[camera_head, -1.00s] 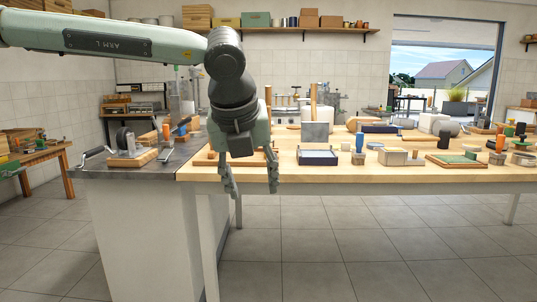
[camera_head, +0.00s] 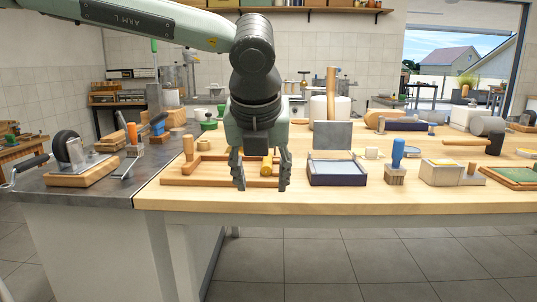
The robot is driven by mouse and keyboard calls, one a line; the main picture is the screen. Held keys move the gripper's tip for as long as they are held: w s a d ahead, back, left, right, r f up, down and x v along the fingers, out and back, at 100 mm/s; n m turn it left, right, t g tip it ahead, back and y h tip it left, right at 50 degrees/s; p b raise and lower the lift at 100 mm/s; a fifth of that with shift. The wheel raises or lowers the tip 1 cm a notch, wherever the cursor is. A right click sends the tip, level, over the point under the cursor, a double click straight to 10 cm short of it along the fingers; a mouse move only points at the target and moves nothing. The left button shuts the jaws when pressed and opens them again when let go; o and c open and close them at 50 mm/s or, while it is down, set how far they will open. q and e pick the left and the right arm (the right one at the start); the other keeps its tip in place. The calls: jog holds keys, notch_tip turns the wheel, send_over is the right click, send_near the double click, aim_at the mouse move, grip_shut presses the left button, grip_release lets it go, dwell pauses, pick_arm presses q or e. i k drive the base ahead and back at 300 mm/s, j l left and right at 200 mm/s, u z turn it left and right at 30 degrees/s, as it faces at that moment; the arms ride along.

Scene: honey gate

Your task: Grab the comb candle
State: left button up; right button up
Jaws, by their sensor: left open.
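A short golden-yellow cylinder (camera_head: 267,165), which looks like the comb candle, shows at the near right part of a low wooden tray (camera_head: 185,181) on the table. My left gripper (camera_head: 262,186) points down in front of the tray. Its two fingers are apart with nothing held, and the yellow cylinder shows between them in the picture. I cannot tell how far in front of the cylinder the fingers are. The gripper hides part of the tray. My right gripper is not in view.
A blue-rimmed box with a raised lid (camera_head: 337,174) stands just right of the gripper. A blue-handled brush (camera_head: 396,165) and a pale block (camera_head: 446,172) stand further right. A grey counter (camera_head: 92,194) with a wheeled tool (camera_head: 69,152) is at the left.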

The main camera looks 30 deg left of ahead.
aim_at(267, 163)
jog(key=i+j, duration=0.65)
jog(key=i, duration=0.05)
